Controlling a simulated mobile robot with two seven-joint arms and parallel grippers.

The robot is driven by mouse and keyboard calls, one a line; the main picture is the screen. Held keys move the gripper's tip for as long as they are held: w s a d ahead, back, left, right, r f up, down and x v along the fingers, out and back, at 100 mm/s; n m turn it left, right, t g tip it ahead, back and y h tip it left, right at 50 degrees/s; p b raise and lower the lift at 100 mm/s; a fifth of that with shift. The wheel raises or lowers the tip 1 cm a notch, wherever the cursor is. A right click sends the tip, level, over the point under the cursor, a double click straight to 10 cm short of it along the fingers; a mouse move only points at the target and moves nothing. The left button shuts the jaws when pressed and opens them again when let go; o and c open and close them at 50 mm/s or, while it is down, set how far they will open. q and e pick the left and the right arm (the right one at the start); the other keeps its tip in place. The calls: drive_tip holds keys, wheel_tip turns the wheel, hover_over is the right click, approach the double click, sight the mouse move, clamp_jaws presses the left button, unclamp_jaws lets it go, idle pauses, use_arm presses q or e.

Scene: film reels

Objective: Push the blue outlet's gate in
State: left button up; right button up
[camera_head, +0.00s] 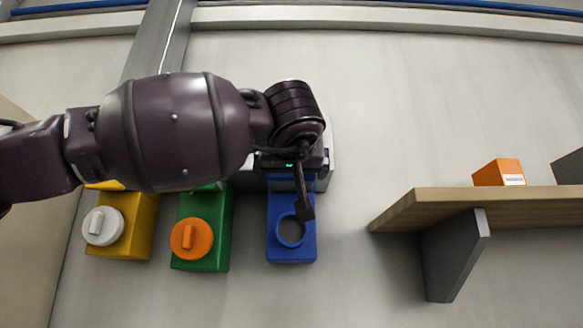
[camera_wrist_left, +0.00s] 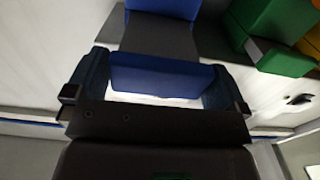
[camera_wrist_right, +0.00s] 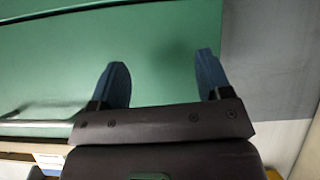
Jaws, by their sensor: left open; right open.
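The blue outlet (camera_head: 291,252) is on the wall in the head view, with a round ring on its lower front. My left gripper (camera_head: 304,208) is in front of it, one dark finger overlapping the ring's upper right edge; the arm hides the outlet's top. In the left wrist view, my left gripper (camera_wrist_left: 160,62) is open around a blue block (camera_wrist_left: 155,80), which looks like the gate. A dark grey piece joins it to blue housing (camera_wrist_left: 165,7) at the top. Contact with the fingers cannot be told. My right gripper (camera_wrist_right: 162,62) is open and empty, before a green surface.
A green outlet (camera_head: 203,263) with an orange knob (camera_head: 191,238) and a yellow outlet (camera_head: 140,225) with a white knob (camera_head: 103,226) stand to the left. A wooden shelf (camera_head: 480,203) with an orange box (camera_head: 497,174) juts out at right. The wall between is clear.

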sight(291, 183)
use_arm(q)
drive_tip(key=shift+c, duration=0.3)
drive_tip(key=c, duration=0.9)
drive_tip(key=shift+r, duration=0.15)
drive_tip(key=shift+c, duration=0.2)
drive_tip(key=w+p, duration=0.2)
drive_tip(key=p, duration=0.1)
drive_tip(key=shift+r, duration=0.3)
drive_tip(key=w+p, duration=0.2)
drive_tip(key=w, duration=0.1)
drive_tip(key=shift+f, duration=0.15)
drive_tip(key=shift+w+f, duration=0.1)
drive_tip(key=shift+w, duration=0.4)
drive_tip(key=shift+a, duration=0.1)
